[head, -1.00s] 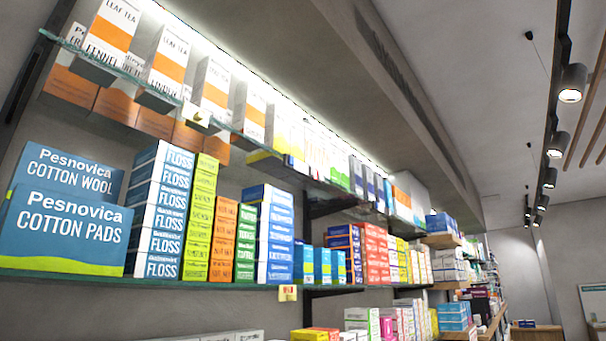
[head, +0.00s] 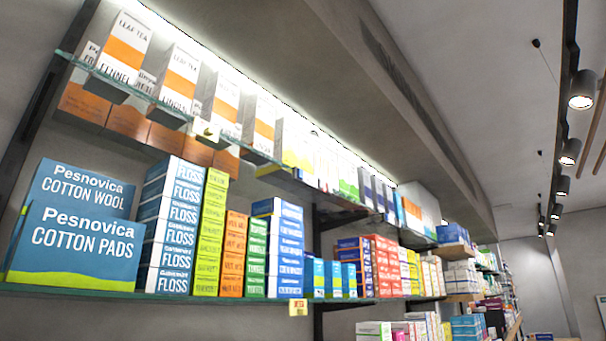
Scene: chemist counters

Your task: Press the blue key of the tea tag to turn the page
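A small pale yellow tag (head: 207,130) sits on the front edge of the top glass shelf, below the leaf tea boxes. It is too small to make out a blue key on it. White and orange leaf tea boxes (head: 181,80) stand in a row on that shelf. A second tag (head: 298,307), cream with red and yellow marks, hangs on the edge of the lower shelf. My gripper is not in view.
The lower shelf (head: 120,293) holds cotton boxes (head: 86,243), floss stacks (head: 172,228) and other coloured boxes. The top shelf edge (head: 150,97) overhangs it. Ceiling lamps (head: 581,92) hang at the right.

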